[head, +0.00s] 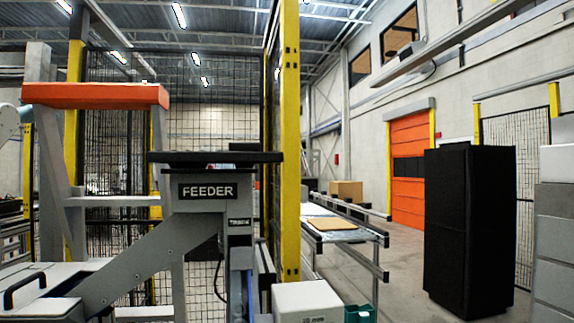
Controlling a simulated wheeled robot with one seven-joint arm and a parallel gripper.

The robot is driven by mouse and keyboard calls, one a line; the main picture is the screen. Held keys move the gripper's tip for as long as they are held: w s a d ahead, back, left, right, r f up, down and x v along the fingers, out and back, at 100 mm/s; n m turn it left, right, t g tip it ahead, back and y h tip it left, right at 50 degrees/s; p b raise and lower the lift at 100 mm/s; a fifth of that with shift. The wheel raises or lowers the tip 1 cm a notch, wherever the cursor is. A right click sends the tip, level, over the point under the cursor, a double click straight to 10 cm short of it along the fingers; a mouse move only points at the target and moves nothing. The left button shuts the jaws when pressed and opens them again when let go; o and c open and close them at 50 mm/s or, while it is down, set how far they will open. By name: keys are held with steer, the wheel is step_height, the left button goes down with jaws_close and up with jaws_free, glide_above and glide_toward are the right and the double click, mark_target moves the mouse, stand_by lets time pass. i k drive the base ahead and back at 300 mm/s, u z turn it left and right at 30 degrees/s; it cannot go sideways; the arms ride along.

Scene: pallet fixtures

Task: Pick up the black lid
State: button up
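A flat black plate (218,157) lies level across the top of a grey feeder machine (207,207) marked "FEEDER", left of the picture's middle. It is the most lid-like black thing in the head view, but I cannot tell for sure that it is the black lid. A small dark piece (244,147) shows just above its far edge, too small to make out. My gripper is not in view.
A yellow post (290,130) and black mesh fence stand behind the feeder. An orange-topped grey frame (95,96) is at left. A white box (306,302) is low in front. A conveyor (335,228) and tall black cabinet (469,230) are at right, with open floor between.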

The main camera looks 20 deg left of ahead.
mark_target(243, 155)
steer(key=z, duration=0.1)
steer(key=k, duration=1.35)
steer(key=u, duration=0.7)
steer(key=i, duration=0.95)
